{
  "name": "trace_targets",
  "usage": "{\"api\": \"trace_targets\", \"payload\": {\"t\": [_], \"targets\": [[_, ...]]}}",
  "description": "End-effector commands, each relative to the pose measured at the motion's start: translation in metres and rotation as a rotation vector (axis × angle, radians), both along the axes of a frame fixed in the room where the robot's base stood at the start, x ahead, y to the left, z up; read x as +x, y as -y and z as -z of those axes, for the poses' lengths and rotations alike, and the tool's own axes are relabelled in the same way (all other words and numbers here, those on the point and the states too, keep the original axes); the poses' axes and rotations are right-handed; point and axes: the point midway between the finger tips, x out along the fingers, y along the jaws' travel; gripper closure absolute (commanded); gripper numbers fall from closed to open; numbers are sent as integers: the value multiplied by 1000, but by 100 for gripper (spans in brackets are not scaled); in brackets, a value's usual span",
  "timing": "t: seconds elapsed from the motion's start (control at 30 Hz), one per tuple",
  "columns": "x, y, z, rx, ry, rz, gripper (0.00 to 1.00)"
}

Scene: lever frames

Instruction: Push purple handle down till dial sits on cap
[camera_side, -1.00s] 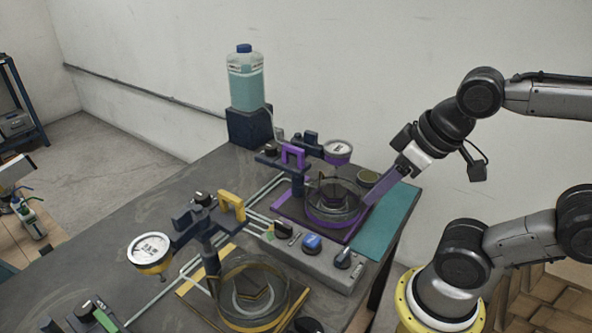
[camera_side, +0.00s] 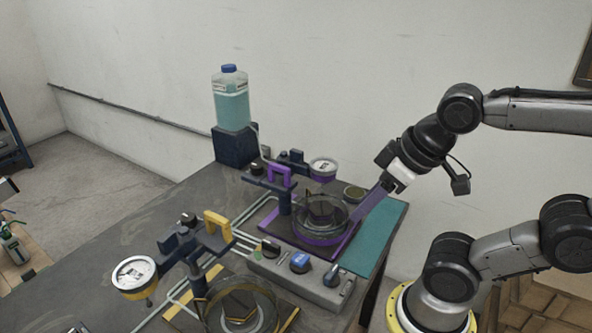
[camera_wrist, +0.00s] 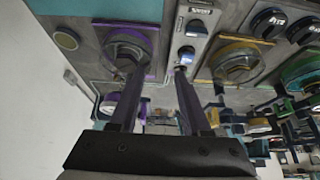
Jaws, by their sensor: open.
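The purple handle (camera_side: 280,173) is an upright loop on a lever arm on a dark post. At the arm's right end hangs the white-faced, purple-rimmed dial (camera_side: 323,168), raised above a clear ring-shaped cup with a purple base (camera_side: 322,238). A dark angular piece (camera_side: 320,212) stands inside the cup; I cannot tell whether it is the cap. My gripper (camera_side: 357,222) is right of the cup, its long fingers slanting down toward the cup's right side, apart from the handle. In the wrist view my gripper (camera_wrist: 153,72) is open, with nothing between the fingers.
A yellow-handled lever (camera_side: 217,222) with its own dial (camera_side: 134,276) stands in front on the left. A grey control box (camera_side: 303,278) with knobs lies between the stations. A bottle (camera_side: 231,100) stands behind. A teal mat (camera_side: 385,235) covers the table's right end.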

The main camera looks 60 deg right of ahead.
Motion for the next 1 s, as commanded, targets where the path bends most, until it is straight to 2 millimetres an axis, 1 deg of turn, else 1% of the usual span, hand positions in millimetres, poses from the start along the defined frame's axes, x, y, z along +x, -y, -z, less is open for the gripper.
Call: {"api": "trace_targets", "payload": {"t": [0.17,0.2,0.23,0.33,0.37,0.47,0.5,0.67,0.7,0.77,0.8,0.87,0.9,0.97,1.0], "targets": [[0,0,0,0,0,0,52],[0,0,0,0,0,0,55],[0,0,0,0,-2,-1,55],[-7,0,3,-3,-35,-6,55],[-9,0,1,-4,-45,-8,55],[-8,0,-24,-8,-63,-17,55],[-5,0,-36,-10,-80,-20,55],[17,2,-88,-16,-158,-27,55],[25,2,-101,-16,-179,-29,55],[38,4,-119,-17,-213,-30,55],[47,4,-130,-17,-237,-30,55],[63,6,-145,-17,-270,-28,55],[74,8,-154,-17,-293,-27,55],[92,10,-165,-16,-326,-27,55],[104,11,-171,-15,-347,-26,55]]}}
